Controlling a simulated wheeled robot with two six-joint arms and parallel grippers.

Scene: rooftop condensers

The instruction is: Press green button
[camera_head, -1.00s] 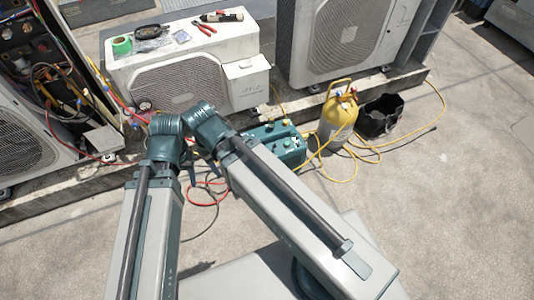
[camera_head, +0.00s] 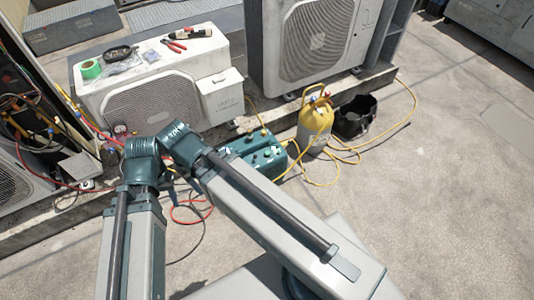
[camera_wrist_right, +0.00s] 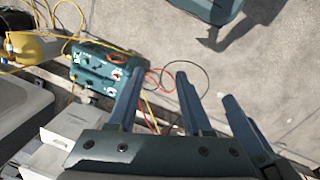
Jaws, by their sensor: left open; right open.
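A teal box (camera_head: 254,154) with knobs and small coloured buttons on top sits on the ground beside the plinth. It also shows in the right wrist view (camera_wrist_right: 97,72), up and left of the fingers. The buttons are too small to tell surely which is the green one. My left gripper (camera_head: 168,170) shows only in small part beside my arm links, left of the teal box and apart from it. My right gripper (camera_wrist_right: 158,76) is open and empty, its fingers over the ground and hoses near the box; I cannot make out contact.
A yellow-topped gas cylinder (camera_head: 315,125) and a black bucket (camera_head: 354,118) stand right of the box. Yellow hoses (camera_head: 322,180) and a red hose (camera_head: 190,212) lie on the ground. A condenser (camera_head: 150,85) with tools stands behind. Open concrete lies at right.

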